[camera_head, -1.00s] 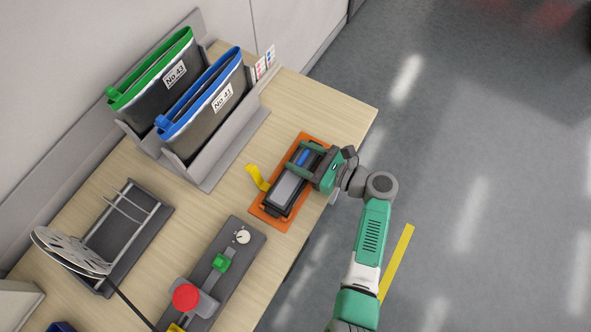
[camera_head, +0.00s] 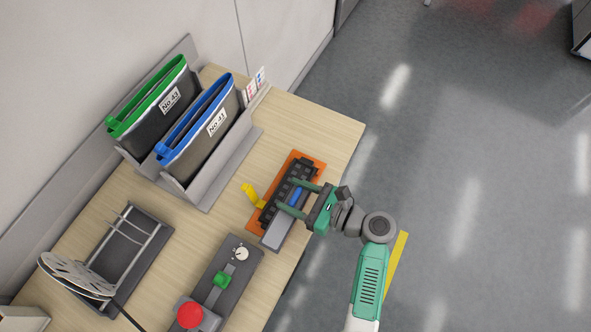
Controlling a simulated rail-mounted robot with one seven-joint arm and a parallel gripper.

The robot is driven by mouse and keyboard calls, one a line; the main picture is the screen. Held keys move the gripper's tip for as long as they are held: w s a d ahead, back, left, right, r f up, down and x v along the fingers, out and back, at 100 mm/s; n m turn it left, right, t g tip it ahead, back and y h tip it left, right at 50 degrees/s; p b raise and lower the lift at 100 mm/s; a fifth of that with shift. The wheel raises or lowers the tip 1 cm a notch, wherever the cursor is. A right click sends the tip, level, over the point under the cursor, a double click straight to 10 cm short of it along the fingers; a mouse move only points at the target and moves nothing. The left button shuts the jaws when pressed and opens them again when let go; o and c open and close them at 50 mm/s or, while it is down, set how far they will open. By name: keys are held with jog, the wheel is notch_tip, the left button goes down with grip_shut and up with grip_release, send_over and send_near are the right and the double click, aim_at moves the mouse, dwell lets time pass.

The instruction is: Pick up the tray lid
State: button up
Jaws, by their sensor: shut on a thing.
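The tray lid (camera_head: 275,236) is a grey plate with a blue grip (camera_head: 296,196). My gripper (camera_head: 287,195) reaches in from the right with its two green fingers, one on either side of the blue grip, and is shut on the lid. The lid is offset to the lower right of the black tray (camera_head: 272,208) and appears raised above it. The tray, with its row of dark compartments uncovered, sits on an orange mat (camera_head: 313,161). The fingers and lid hide part of the tray.
A yellow piece (camera_head: 250,193) stands at the mat's left edge. A grey holder with green-topped (camera_head: 150,98) and blue-topped (camera_head: 196,134) pouches stands behind. A control box with a red button (camera_head: 190,316) and a reel stand (camera_head: 128,240) are lower left. Open floor lies right.

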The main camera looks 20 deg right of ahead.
aim_at(276, 233)
jog(key=s+a, duration=0.1)
jog(key=s, duration=0.1)
jog(key=s+a, duration=0.1)
jog(key=s, duration=0.2)
jog(key=s+a+p, duration=0.1)
jog(key=s, duration=0.1)
jog(key=shift+s+a+r, duration=0.15)
jog(key=shift+s+r, duration=0.2)
